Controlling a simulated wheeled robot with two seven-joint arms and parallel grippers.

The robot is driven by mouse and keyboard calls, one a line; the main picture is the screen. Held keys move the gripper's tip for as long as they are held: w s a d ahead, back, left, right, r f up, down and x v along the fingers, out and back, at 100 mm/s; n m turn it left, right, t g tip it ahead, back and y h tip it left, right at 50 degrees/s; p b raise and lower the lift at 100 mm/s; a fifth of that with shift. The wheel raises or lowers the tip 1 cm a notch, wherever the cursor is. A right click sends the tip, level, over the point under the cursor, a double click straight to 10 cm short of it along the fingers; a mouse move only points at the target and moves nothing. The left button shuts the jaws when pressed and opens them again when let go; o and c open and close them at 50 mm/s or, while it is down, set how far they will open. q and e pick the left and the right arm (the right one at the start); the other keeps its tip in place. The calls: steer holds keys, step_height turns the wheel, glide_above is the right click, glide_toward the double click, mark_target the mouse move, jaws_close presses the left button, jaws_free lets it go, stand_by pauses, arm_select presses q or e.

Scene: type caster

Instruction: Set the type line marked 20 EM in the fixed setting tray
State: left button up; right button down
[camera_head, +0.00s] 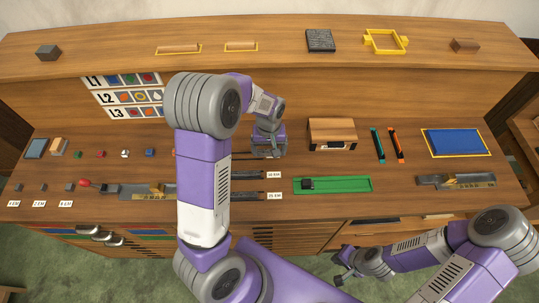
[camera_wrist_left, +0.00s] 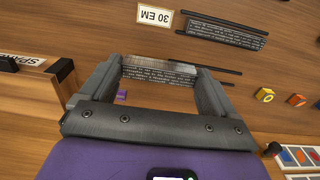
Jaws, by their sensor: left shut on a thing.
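My left gripper (camera_head: 268,152) is over the back of the bench, right of the label cards. In the left wrist view its fingers (camera_wrist_left: 160,74) are shut on the ends of a dark type line (camera_wrist_left: 158,70) with small pale text. Thin dark rails lie beside this line; I cannot tell if it is lifted. No 20 EM label shows. My right gripper (camera_head: 343,266) is open and empty at the front edge.
A wooden box (camera_head: 332,134) stands behind the green tray. Teal (camera_head: 377,145) and orange (camera_head: 396,145) bars and a blue pad (camera_head: 456,142) lie further right. A metal stick (camera_head: 456,181) is at front right. Small coloured pieces are at left.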

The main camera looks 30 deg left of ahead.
mark_target(269, 166)
arm_select(q)
step_height(269, 166, down, 3)
steer(key=shift+s+r, duration=0.1)
steer(key=shift+s, duration=0.05)
step_height(269, 166, down, 4)
steer(key=shift+r, duration=0.15)
steer(key=shift+f, duration=0.2)
steer(key=shift+f+b, duration=0.2)
steer(key=shift+b, duration=0.15)
steer(key=o, duration=1)
steer(key=shift+r, duration=0.1)
